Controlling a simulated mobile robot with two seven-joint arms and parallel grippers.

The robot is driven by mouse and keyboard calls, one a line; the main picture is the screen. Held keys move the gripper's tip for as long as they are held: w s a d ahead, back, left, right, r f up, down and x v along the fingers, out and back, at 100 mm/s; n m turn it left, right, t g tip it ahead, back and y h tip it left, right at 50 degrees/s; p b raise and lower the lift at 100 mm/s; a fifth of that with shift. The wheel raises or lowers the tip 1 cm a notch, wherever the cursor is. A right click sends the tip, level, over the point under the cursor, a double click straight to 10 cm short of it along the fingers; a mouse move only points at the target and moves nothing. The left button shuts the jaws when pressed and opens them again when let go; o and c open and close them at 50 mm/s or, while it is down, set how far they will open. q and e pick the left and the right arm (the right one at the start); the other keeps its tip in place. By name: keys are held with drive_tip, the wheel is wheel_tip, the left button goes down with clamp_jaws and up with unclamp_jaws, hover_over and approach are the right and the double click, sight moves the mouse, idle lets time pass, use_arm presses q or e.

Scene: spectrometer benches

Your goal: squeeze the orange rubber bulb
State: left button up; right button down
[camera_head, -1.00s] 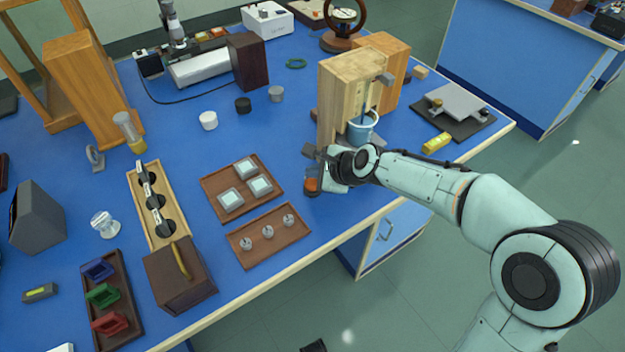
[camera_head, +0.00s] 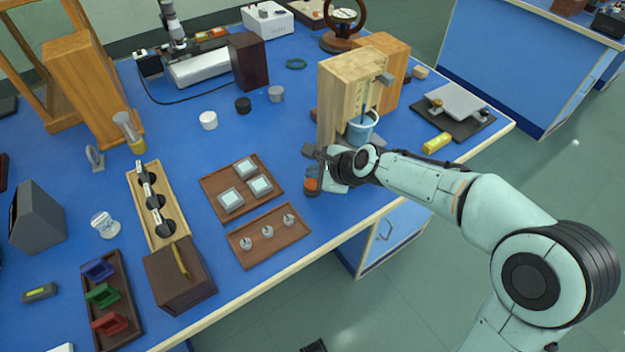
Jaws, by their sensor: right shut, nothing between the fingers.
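The orange rubber bulb (camera_head: 311,184) shows as a small orange patch on a dark base near the front edge of the blue bench, in the middle of the head view. My right gripper (camera_head: 314,168) is at the bulb, just above and beside it, and hides part of it. Its jaws are shut with nothing held between them. The fingertips are small and partly hidden, so I cannot tell whether they touch the bulb. My left gripper is not in view.
A wooden block stand (camera_head: 339,100) with a blue cup (camera_head: 362,128) stands just behind my right gripper. Left of the bulb lie a brown tray with square pieces (camera_head: 216,183) and one with small knobs (camera_head: 241,253). The bench front edge (camera_head: 345,230) is close.

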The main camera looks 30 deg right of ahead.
sight(315, 183)
drive_tip(key=shift+f, duration=0.15)
drive_tip(key=shift+f, duration=0.3)
drive_tip(key=shift+f+b, duration=0.75)
idle(1.0)
drive_tip(key=shift+r, duration=0.1)
drive_tip(key=shift+r+p, duration=1)
drive_tip(key=shift+p, duration=0.15)
drive_tip(key=shift+r+p, duration=0.45)
drive_tip(key=shift+r, duration=0.05)
wheel_tip(315, 183, up, 4)
drive_tip(key=p, duration=0.4)
drive_tip(key=shift+r+p, duration=0.1)
drive_tip(key=shift+p, duration=0.3)
